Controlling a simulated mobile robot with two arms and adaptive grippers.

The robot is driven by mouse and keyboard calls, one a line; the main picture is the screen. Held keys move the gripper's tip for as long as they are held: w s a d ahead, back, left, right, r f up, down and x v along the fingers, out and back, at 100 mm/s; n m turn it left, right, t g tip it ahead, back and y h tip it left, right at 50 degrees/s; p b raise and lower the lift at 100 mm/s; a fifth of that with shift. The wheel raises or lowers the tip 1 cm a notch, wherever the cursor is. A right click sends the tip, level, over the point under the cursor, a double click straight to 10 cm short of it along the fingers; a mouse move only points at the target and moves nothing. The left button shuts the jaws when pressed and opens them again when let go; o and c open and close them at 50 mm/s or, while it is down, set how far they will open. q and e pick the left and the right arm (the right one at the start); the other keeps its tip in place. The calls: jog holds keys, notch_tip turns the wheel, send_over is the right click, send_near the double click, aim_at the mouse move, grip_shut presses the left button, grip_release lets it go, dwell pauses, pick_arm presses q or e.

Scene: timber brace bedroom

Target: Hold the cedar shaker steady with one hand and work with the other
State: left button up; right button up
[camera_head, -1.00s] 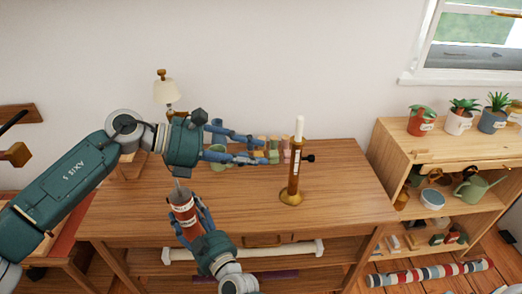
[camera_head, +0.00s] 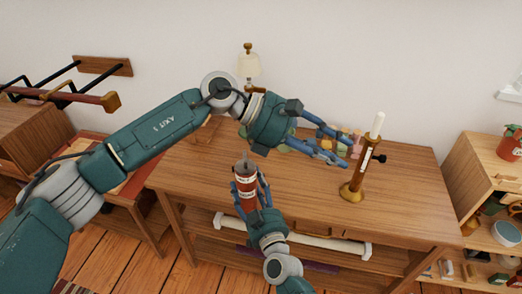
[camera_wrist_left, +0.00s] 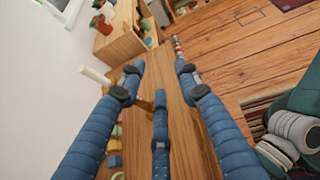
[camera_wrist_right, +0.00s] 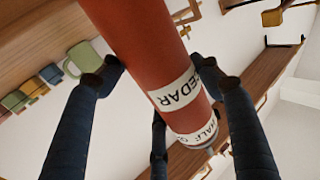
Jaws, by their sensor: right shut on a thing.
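The cedar shaker (camera_head: 246,188) is a red-brown cylinder with a white label and a grey top. It stands roughly upright at the front of the wooden table. My right gripper (camera_head: 252,190) is shut on it, with blue fingers on both sides. In the right wrist view the shaker (camera_wrist_right: 150,50) fills the middle, and the word CEDAR shows on its label. My left gripper (camera_head: 342,150) is open and empty above the table, pointing right toward a brass candle holder. In the left wrist view its fingers (camera_wrist_left: 158,80) are spread with nothing between them.
The brass holder (camera_head: 361,175) with a white candle (camera_head: 377,124) stands on the table (camera_head: 300,190) at the right, near the left fingertips. Coloured blocks are partly hidden behind the left gripper. A green mug (camera_wrist_right: 82,60) shows in the right wrist view.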

pick_arm(q)
jog(key=w+a+r+m+t+y, duration=0.1)
jog(key=w+a+m+t+y, duration=0.1)
jog(key=a+m+t+y, duration=0.4)
jog(key=w+a+r+m+t+y, duration=0.1)
jog(key=w+a+m+y, duration=0.2)
jog(key=a+m+y, duration=0.7)
jog(key=w+f+h, duration=0.1)
jog(key=f, duration=0.2)
jog(key=w+a+f+h, duration=0.1)
jog(key=f, duration=0.3)
jog(key=w+a+f+h, duration=0.1)
jog(key=w+f, duration=0.1)
jog(key=f, duration=0.1)
jog(key=shift+a+f+n, duration=0.15)
jog(key=shift+f+n, duration=0.2)
jog(key=shift+n, duration=0.05)
